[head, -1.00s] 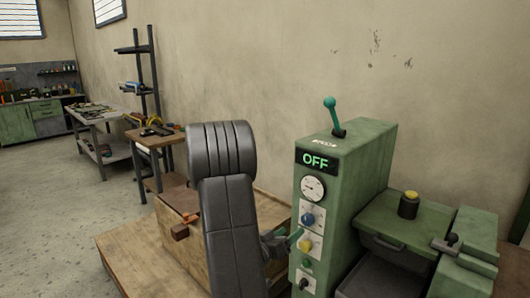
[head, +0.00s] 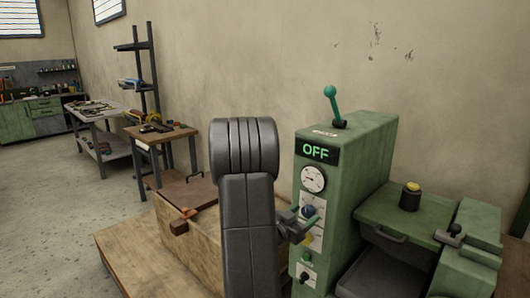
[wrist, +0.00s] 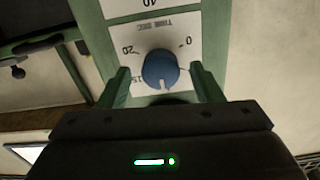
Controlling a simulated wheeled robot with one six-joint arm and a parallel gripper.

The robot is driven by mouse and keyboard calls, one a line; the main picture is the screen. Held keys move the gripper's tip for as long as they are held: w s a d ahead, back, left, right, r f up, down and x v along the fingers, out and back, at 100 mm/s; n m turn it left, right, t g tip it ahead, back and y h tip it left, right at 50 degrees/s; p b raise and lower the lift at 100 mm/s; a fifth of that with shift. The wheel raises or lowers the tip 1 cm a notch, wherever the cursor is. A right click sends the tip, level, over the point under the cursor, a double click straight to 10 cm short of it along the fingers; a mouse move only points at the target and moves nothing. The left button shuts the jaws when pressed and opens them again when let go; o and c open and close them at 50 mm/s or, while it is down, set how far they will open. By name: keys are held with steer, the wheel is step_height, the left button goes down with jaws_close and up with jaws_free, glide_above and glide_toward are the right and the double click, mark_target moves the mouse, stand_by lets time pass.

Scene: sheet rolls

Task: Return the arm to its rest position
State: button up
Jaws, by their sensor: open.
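My gripper (head: 304,224) is open in front of the control face of the green machine (head: 352,175). In the wrist view its two green fingers (wrist: 164,84) stand apart, one on each side of a blue knob (wrist: 160,70) on a white dial plate. The fingers look clear of the knob, but the depth gap is hard to judge. In the head view the blue knob (head: 307,211) is partly covered by my gripper. The display (head: 317,151) reads OFF. The green-balled lever (head: 334,106) on top stands up, tilted slightly.
A wooden crate (head: 190,245) stands on a wooden platform (head: 125,262) left of my arm. A green bench part with a yellow-topped knob (head: 410,196) lies to the right. Tables with tools (head: 160,132) stand at the back left. The floor at the left is clear.

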steer(key=s+a+y+b, duration=0.1)
steer(key=s+a, duration=0.7)
steer(key=s, duration=0.1)
steer(key=shift+a+r+n+t+y, duration=0.2)
steer(key=shift+r+n+t+y, duration=0.1)
steer(key=shift+r, duration=0.1)
steer(key=shift+r, duration=0.1)
